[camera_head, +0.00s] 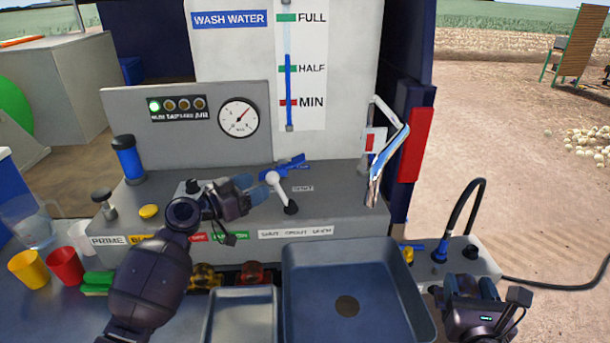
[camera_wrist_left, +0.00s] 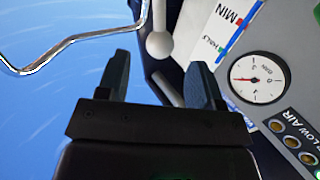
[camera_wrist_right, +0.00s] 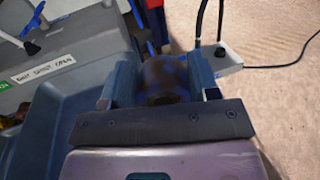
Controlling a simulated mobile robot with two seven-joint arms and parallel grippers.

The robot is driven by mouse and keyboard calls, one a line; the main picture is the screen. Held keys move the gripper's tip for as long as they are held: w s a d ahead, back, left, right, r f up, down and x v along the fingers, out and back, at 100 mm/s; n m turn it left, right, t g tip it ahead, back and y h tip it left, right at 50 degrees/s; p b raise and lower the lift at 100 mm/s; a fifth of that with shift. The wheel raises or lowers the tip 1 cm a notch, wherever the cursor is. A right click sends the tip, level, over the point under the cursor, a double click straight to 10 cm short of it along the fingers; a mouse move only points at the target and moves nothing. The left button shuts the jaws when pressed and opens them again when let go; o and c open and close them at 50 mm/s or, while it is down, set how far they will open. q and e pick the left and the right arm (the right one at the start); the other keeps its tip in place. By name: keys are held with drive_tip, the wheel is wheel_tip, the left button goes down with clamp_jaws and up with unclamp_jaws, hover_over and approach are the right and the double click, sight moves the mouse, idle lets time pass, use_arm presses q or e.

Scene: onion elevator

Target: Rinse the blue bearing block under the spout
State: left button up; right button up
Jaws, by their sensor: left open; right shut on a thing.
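My right gripper (camera_head: 475,288) is at the lower right, just right of the sink basin (camera_head: 310,265). In the right wrist view its fingers are shut on a dark, brown-smeared bluish block (camera_wrist_right: 166,76), apparently the bearing block; the head view mostly hides it. My left gripper (camera_head: 262,188) is open beside the white-knobbed lever (camera_head: 281,190) on the panel. In the left wrist view the white knob (camera_wrist_left: 159,45) shows beyond the fingers, apparently not gripped. The chrome spout (camera_head: 386,160) stands above the basin's back right; no water stream is visible.
A smaller tray (camera_head: 240,315) sits left of the basin. Yellow (camera_head: 27,268) and red (camera_head: 65,266) cups stand at the far left. A black hose (camera_head: 462,215) rises from the right-hand ledge. The basin is empty, with a dark drain.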

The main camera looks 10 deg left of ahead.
sight(267, 181)
use_arm(q)
drive_tip(key=p+x, duration=0.1)
drive_tip(key=x, duration=0.4)
drive_tip(key=shift+w+d, duration=0.2)
drive_tip(key=shift+w, duration=0.1)
use_arm(e)
drive_tip(key=shift+r, duration=0.6)
